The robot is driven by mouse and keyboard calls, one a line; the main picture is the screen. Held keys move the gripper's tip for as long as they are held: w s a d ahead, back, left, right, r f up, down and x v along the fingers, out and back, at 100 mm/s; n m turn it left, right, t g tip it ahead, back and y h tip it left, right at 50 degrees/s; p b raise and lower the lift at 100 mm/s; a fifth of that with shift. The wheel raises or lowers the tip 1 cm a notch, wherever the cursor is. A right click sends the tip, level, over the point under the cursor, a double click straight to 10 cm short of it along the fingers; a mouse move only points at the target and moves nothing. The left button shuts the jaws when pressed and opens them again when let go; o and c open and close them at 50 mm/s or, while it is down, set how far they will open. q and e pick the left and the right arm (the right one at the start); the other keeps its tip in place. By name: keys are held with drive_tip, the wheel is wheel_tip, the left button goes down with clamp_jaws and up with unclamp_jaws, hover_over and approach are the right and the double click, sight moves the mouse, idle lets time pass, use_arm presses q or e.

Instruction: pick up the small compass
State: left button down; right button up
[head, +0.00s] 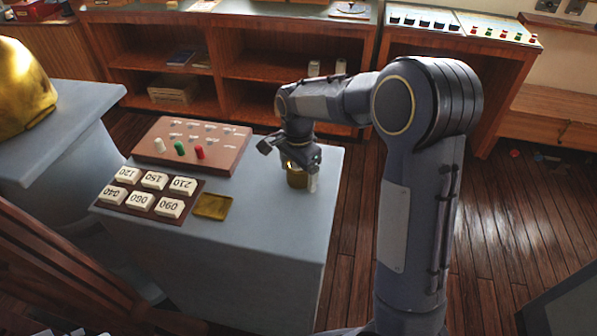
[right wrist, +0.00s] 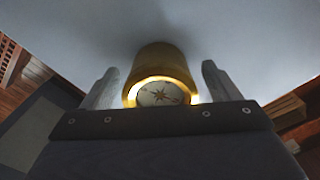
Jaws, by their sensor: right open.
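The small compass (head: 296,178) is a brass cylinder standing near the right edge of the grey table (head: 262,240). In the right wrist view the compass (right wrist: 160,75) shows its pale face with a dark star between my fingers. My right gripper (head: 300,172) is at the compass, with its fingers open on either side of it. It also shows in the right wrist view (right wrist: 159,88), with a gap visible beside each finger. In the head view the gripper hides the top of the compass. My left gripper is not in view.
A brown panel (head: 222,163) with pegs stands behind. A gold dome (head: 22,88) is at far left. Wooden shelves (head: 225,60) stand at the back.

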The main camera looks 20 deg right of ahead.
drive_tip(key=shift+r, duration=0.1)
drive_tip(key=c, duration=1.2)
